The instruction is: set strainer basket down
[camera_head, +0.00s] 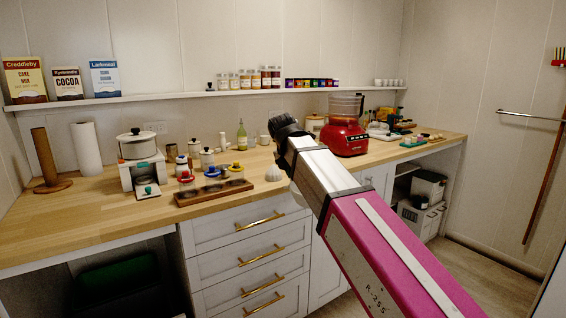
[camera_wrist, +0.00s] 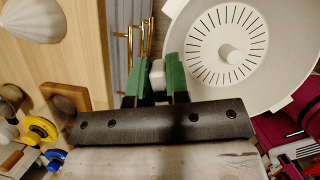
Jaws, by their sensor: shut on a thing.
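The strainer basket (camera_wrist: 205,22) is a white round piece with radial slots and a central knob, seen in the wrist view. My gripper (camera_wrist: 160,73) has green fingertips shut on a small white tab at the basket's left edge. The basket is held out past the counter's front edge in that view, with its face toward the camera. The wooden counter (camera_head: 110,212) also fills the left of the wrist view (camera_wrist: 85,55).
A white cone-shaped piece (camera_head: 273,173) stands near the counter's front edge. A wooden holder (camera_head: 215,190) with coloured-lid jars is left of it. A red blender (camera_head: 346,138) stands behind and right of my gripper. The counter's front left is clear. Brass-handled drawers (camera_head: 235,240) lie below.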

